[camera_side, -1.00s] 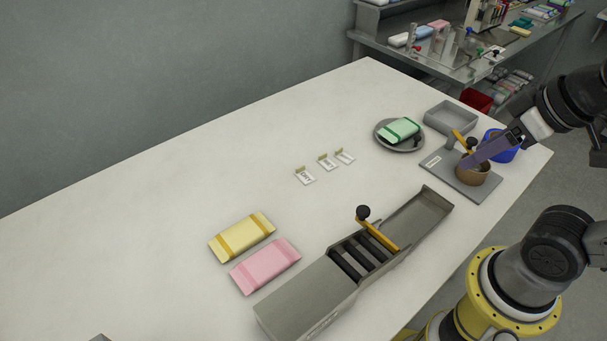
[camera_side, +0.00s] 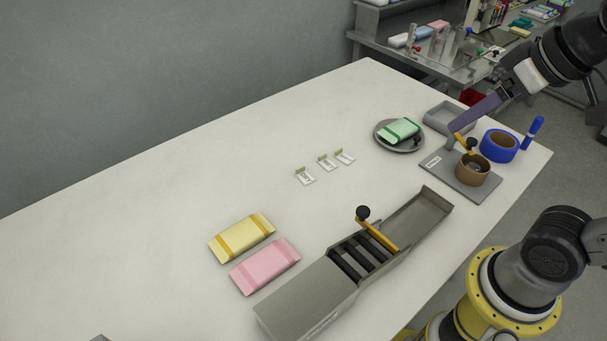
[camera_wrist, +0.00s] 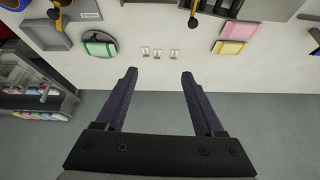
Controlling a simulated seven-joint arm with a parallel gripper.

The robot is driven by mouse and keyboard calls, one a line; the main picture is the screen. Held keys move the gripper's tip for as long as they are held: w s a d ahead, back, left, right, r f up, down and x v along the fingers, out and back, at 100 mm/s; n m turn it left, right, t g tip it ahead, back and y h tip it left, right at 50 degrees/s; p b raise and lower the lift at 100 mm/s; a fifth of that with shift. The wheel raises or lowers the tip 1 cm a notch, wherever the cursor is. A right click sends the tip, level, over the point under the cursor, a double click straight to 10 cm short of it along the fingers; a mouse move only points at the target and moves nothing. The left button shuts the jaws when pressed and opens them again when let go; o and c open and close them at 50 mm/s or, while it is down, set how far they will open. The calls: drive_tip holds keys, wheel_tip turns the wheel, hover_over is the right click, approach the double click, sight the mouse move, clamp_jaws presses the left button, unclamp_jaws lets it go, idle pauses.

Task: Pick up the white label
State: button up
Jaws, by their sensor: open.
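Three small white labels with yellowish tabs lie in a short row on the white table: one nearest the front (camera_side: 305,177), a middle one (camera_side: 327,163) and a far one (camera_side: 345,157). They look alike, with dark print too small to read. The wrist view also shows the labels (camera_wrist: 157,53), beyond my fingertips. My gripper (camera_side: 453,128) has purple fingers and hangs near the grey tray and the tape stand, to the right of the labels. In the wrist view my gripper (camera_wrist: 159,73) is open and empty.
A green pack (camera_side: 399,130) sits on a round grey plate between labels and tray (camera_side: 450,113). A brown tape roll (camera_side: 472,170) on its stand and a blue ring (camera_side: 499,147) are at right. Yellow (camera_side: 242,238) and pink packs (camera_side: 265,267) and the wrapper (camera_side: 310,295) are in front.

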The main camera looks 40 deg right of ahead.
drive_tip(key=w+r, duration=0.4)
drive_tip(key=w, duration=0.3)
drive_tip(key=g, duration=0.6)
hover_over(301, 173)
wheel_tip(301, 173, down, 30)
drive_tip(key=shift+d+r, duration=0.15)
drive_tip(key=shift+r, duration=0.05)
drive_tip(key=shift+w+f, duration=0.1)
drive_tip(key=shift+f, duration=2.75)
drive_tip(key=shift+c, duration=0.3)
clamp_jaws()
